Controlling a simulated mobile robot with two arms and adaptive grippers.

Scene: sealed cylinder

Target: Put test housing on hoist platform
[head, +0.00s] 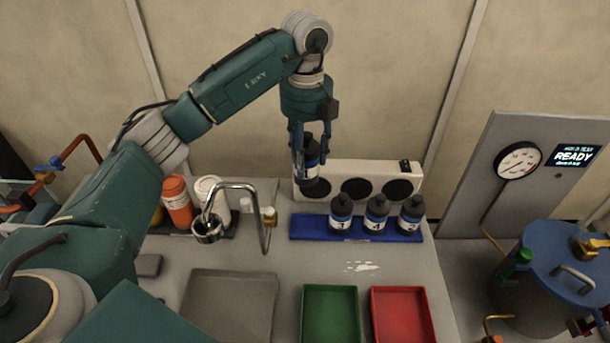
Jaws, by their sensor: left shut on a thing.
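My left gripper (311,168) points down over the back of the bench and is shut on a dark bottle (312,152). The bottle hangs upright between the fingers, in front of the white panel with round black openings (427,180). It looks like the labelled dark bottles standing on the blue rack. I cannot pick out anything that is clearly the test housing or the hoist platform. My right gripper is not in view.
A blue rack (300,229) holds three dark bottles (376,214). A grey tray (232,308), green tray (330,316) and red tray (401,316) lie in front. A tap (264,222) rises at left. A pale spill (361,266) marks the bench. A blue-lidded tank (540,258) stands right.

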